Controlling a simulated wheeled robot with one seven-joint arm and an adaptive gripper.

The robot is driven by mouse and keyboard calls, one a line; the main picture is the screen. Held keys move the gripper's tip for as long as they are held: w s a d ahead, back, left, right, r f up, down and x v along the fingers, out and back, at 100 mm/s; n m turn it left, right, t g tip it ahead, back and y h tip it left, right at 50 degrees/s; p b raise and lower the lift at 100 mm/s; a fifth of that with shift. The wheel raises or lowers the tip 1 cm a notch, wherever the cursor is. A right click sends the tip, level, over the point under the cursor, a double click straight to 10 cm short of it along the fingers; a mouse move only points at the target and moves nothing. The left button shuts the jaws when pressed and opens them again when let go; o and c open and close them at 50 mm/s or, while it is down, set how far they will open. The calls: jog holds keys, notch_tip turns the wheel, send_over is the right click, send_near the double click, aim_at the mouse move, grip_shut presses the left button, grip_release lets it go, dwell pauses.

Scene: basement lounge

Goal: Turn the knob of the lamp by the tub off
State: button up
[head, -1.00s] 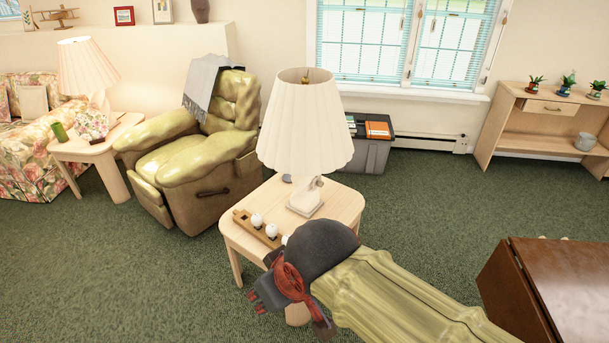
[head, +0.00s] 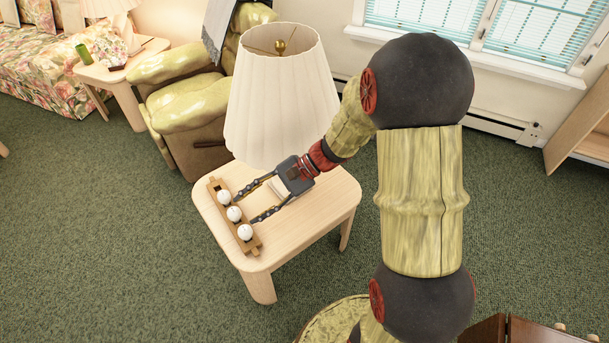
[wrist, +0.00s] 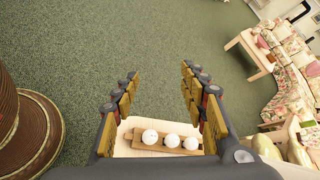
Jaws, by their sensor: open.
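The near lamp's pleated cream shade (head: 281,100) stands over a light wooden side table (head: 322,214) in the head view. The shade shows no clear glow. Its base is mostly hidden behind the shade and my gripper, and I cannot make out a knob. My gripper (head: 246,209) is open and empty, low over the table in front of the lamp, fingers pointing left. In the wrist view my gripper (wrist: 161,72) has its fingers spread apart, with nothing between them. The tub is not visible now.
A wooden holder with several white balls (head: 234,214) lies at the table's left edge, close to the fingertips; it also shows in the wrist view (wrist: 171,140). A green recliner (head: 180,100) stands behind. Another lamp (head: 105,8) stands at upper left. Green carpet is clear at left.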

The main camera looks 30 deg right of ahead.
jog(key=w+d+f+m+t+p, duration=0.1)
jog(key=w+d+f+m+t, duration=1.1)
jog(key=f, duration=0.4)
jog(key=w+d+f+m+t+h, duration=0.1)
jog(key=d+f+m+t+h, duration=0.1)
jog(key=d+f+m+h, duration=0.45)
jog(key=d+f+m+t+h, duration=0.2)
jog(key=d+f+m+h, duration=0.15)
jog(key=d, duration=0.55)
jog(key=w+b, duration=0.1)
jog(key=w, duration=0.6)
jog(key=shift+w+a, duration=0.2)
jog(key=shift+a, duration=0.25)
jog(key=shift+r, duration=0.1)
grip_shut()
